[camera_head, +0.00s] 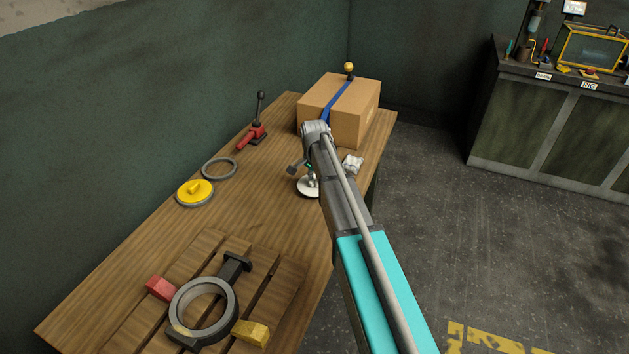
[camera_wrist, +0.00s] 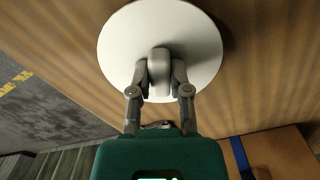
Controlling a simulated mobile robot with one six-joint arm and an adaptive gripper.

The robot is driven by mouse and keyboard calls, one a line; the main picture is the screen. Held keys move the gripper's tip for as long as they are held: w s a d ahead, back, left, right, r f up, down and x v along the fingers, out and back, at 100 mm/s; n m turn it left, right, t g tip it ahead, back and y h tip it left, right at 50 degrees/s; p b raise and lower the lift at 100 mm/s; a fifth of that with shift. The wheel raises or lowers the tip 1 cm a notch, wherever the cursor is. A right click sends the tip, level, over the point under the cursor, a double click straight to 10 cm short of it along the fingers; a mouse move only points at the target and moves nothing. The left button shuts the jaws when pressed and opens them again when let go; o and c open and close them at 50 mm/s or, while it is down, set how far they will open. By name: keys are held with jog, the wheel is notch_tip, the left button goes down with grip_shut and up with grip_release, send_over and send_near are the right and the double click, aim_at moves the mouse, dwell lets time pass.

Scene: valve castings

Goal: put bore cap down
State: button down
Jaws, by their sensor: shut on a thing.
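My gripper (camera_wrist: 160,80) is shut on the grey knob of a round white cap (camera_wrist: 118,45), which I take to be the bore cap. In the head view, the white cap (camera_head: 308,190) is low over the right side of the wooden table (camera_head: 250,205), partly hidden by my arm. I cannot tell whether it touches the wood. A dark shadow lies beside its rim in the wrist view. A grey valve casting (camera_head: 233,295) with a round open bore lies on a slatted wooden pallet (camera_head: 285,290) at the near end.
A yellow cap (camera_head: 194,188) and a grey ring (camera_head: 219,168) lie on the left. A red clamp (camera_head: 251,137) and a strapped carton (camera_head: 345,108) stand farther back. A crumpled pale thing (camera_head: 353,163) lies near the right edge. The table's middle is clear.

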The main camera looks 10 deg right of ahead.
jog(key=shift+f, duration=0.25)
dwell(0.7)
jog(key=c, duration=0.5)
grip_release()
jog(key=shift+r, duration=0.1)
